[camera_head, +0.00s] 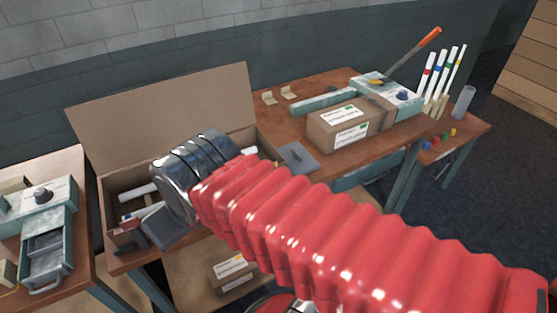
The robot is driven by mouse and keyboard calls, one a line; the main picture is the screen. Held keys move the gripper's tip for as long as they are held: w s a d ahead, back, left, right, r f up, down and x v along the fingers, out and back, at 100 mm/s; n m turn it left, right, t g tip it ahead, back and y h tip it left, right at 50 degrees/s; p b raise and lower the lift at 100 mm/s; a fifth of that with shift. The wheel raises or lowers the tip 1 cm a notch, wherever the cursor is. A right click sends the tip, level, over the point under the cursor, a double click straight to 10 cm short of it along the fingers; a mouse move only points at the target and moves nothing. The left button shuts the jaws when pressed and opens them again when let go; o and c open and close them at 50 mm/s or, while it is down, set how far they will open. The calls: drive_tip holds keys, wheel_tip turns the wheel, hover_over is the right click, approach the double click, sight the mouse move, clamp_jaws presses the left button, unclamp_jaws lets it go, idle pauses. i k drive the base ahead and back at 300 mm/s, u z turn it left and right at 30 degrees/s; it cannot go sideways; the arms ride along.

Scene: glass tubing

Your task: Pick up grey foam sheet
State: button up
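A flat dark grey square sheet (297,157), which looks like the grey foam sheet, lies on the brown bench between the open carton and the closed cardboard box. A second grey flat piece (170,230) shows at the carton's front edge, just below my wrist; I cannot tell whether it is foam or part of my gripper. My gripper (172,200) is over the open carton, left of the sheet on the bench and apart from it. The chrome wrist and red arm hide much of it. Its fingers cannot be made out clearly, so its opening is unclear.
The open carton (165,100) holds white tubes (138,192). A closed cardboard box (345,124), a teal device (385,92) and upright tubes (440,80) stand to the right. A teal drawer unit (45,225) is at left. Another labelled box (231,271) sits below.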

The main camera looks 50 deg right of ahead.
sight(299, 161)
drive_tip(key=u, duration=0.65)
drive_tip(key=k, duration=1)
drive_tip(key=z, duration=0.2)
drive_tip(key=i, duration=0.5)
drive_tip(key=z, duration=0.1)
